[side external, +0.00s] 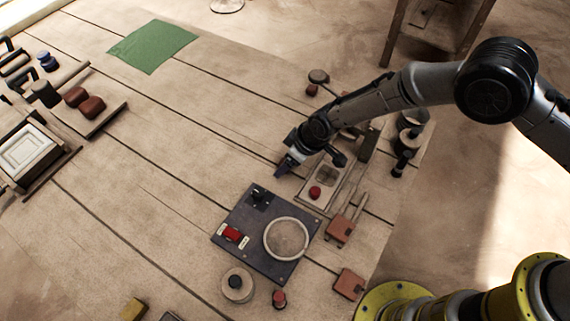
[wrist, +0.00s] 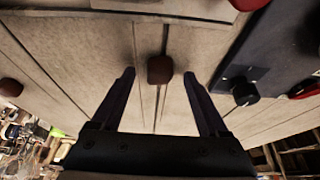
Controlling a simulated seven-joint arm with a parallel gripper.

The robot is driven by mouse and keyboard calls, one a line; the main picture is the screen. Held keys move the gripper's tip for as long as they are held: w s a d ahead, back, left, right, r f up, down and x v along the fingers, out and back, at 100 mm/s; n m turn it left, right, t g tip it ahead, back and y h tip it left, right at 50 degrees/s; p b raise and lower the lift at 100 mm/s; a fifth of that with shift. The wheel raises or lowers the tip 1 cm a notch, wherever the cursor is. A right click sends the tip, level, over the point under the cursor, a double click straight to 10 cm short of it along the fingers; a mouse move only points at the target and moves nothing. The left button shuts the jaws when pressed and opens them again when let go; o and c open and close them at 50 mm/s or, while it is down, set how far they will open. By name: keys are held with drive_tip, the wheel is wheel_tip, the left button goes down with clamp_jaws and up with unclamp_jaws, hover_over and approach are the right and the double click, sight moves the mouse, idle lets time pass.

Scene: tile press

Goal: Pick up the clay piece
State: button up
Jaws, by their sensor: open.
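A reddish-brown clay piece (wrist: 160,69) with rounded edges shows in the wrist view, in line with the gap between my fingertips. My gripper (wrist: 159,76) is open, with one dark finger on each side of that gap. I see no contact between fingers and piece; the distance to it is hard to judge. In the side view my gripper (side external: 284,167) is low over the planks, just above the dark panel's top edge. The piece ahead of it cannot be made out there. Two similar reddish-brown pieces (side external: 92,107) rest on a wooden board at the far left.
The dark panel (side external: 230,215) carries a black knob, a red switch and a round ring. A pale plate with a red knob (side external: 315,192) lies right of my gripper. A green cloth (side external: 152,46) lies at the back. The planks between are clear.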

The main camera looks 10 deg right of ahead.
drive_tip(key=shift+w+a+f, duration=0.1)
drive_tip(key=shift+f, duration=0.2)
clamp_jaws()
drive_tip(key=shift+r, duration=0.15)
idle(0.3)
